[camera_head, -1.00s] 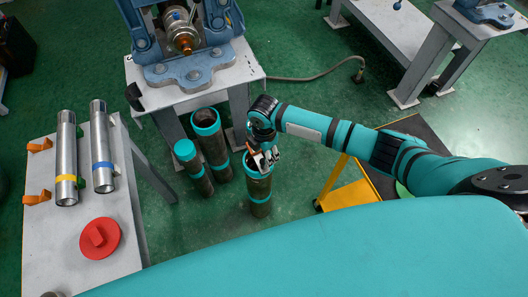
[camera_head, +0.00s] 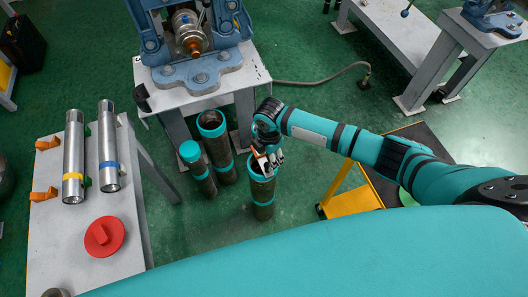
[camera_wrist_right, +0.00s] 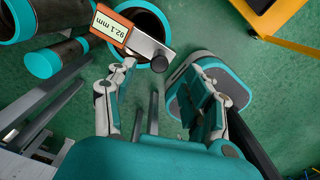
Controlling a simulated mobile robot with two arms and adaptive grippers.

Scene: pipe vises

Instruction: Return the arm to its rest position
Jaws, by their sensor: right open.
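My right arm (camera_head: 350,140) reaches in from the right in the head view. Its gripper (camera_head: 266,158) hangs at the top of a dark upright pipe with teal bands (camera_head: 263,190). In the right wrist view the gripper (camera_wrist_right: 163,72) shows two spread fingers, open. An orange gauge (camera_wrist_right: 110,25) reading 92.1 mm lies by the left fingertip, over the pipe's teal rim (camera_wrist_right: 165,22). I cannot tell whether it touches the finger. My left arm is not in view.
Two more teal-banded pipes (camera_head: 215,147) stand beside the vise table (camera_head: 205,105). A grey table (camera_head: 55,235) at left holds two silver pipes (camera_head: 108,150) and a red disc (camera_head: 104,237). A black-topped yellow cart (camera_head: 352,204) stands under my arm.

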